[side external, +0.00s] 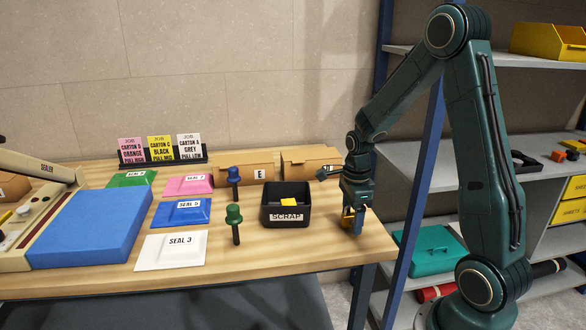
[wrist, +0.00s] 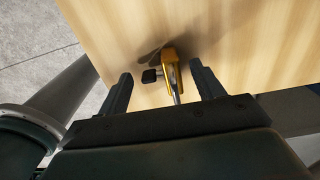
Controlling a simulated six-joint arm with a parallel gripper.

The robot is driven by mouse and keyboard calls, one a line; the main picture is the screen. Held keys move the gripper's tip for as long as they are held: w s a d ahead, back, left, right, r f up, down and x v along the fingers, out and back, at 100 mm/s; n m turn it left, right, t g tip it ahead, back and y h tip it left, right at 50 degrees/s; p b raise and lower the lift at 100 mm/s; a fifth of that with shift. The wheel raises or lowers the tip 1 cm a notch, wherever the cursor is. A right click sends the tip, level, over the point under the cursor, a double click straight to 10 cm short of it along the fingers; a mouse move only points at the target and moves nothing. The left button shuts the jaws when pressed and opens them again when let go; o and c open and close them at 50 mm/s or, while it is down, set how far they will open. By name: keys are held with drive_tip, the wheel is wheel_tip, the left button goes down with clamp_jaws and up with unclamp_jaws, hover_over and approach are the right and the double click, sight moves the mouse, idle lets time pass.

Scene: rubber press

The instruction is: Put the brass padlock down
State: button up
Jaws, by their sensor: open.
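The brass padlock (wrist: 171,72) is on or just over the wooden table top, between the two fingers of my gripper (wrist: 160,88) in the wrist view. Its silver shackle (wrist: 176,92) points toward the gripper body. A small dark piece (wrist: 149,75) shows beside the padlock on its left. My gripper is open, with a gap on both sides of the padlock. In the side view my gripper (side external: 353,212) points down at the table's right end, and the padlock (side external: 347,213) shows as a yellow patch, partly hidden by the fingers.
A black SCRAP bin (side external: 286,216) holding a yellow item stands just left of my gripper. Cardboard boxes (side external: 310,158) stand behind. The table's right edge (side external: 380,220) is close to my gripper.

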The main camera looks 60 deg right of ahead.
sight(351, 223)
wheel_tip(351, 223, up, 11)
idle(0.5)
idle(0.3)
drive_tip(key=s+a+r+n+t, duration=0.2)
drive_tip(key=s+a+r+n, duration=0.2)
drive_tip(key=a+n, duration=0.5)
drive_tip(key=s+a+r+n+t, duration=0.3)
drive_tip(key=s+a+n, duration=0.5)
drive_tip(key=n, duration=1)
drive_tip(key=shift+s+a+r+t, duration=0.3)
drive_tip(key=shift+s+a+r, duration=0.05)
drive_tip(key=shift+s+r, duration=0.35)
